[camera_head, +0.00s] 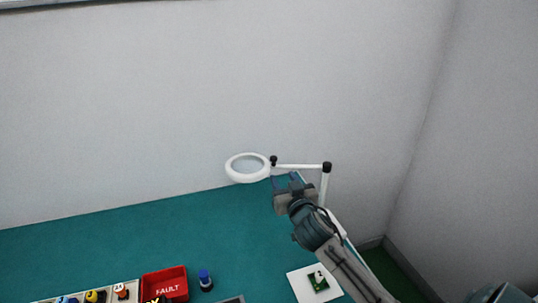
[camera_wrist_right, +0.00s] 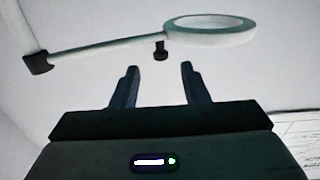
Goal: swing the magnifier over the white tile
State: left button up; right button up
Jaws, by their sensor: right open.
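The magnifier (camera_head: 248,168) is a white ring with a pale lens, held out over the back of the teal bench on a white jointed arm (camera_head: 298,166). A black knob (camera_head: 274,160) sits where ring and arm meet. The wrist view shows the ring (camera_wrist_right: 210,31) and the knob (camera_wrist_right: 161,50) beyond my fingertips. My right gripper (camera_head: 285,180) is open and empty, just below the knob in the head view; no contact shows. The white tile (camera_head: 299,284) lies at the front right of the bench, well away from the ring, partly cut off by the frame. My left gripper is out of view.
A small green circuit board (camera_head: 318,280) lies on the tile. A red FAULT bin (camera_head: 165,278), a blue-capped bottle (camera_head: 205,280) and a pale rack (camera_head: 131,292) with coloured parts stand at the front left. The bench middle (camera_head: 130,228) is clear. Grey walls enclose the back and right.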

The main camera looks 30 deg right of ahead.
aim_at(275, 162)
jog(key=p+x, duration=0.2)
jog(key=x, duration=0.1)
jog(key=r+p+x, duration=0.1)
jog(key=x, duration=0.1)
jog(key=shift+w+d, duration=0.1)
jog(key=shift+w, duration=0.1)
jog(key=x, duration=0.2)
jog(key=p+x, duration=0.1)
jog(key=x, duration=0.1)
jog(key=shift+w+f, duration=0.15)
jog(key=shift+f, duration=0.1)
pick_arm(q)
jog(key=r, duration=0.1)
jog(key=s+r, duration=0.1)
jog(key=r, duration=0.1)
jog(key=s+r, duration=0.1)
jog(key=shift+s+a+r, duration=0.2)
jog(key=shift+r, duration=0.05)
pick_arm(e)
jog(key=shift+d, duration=0.1)
grip_shut()
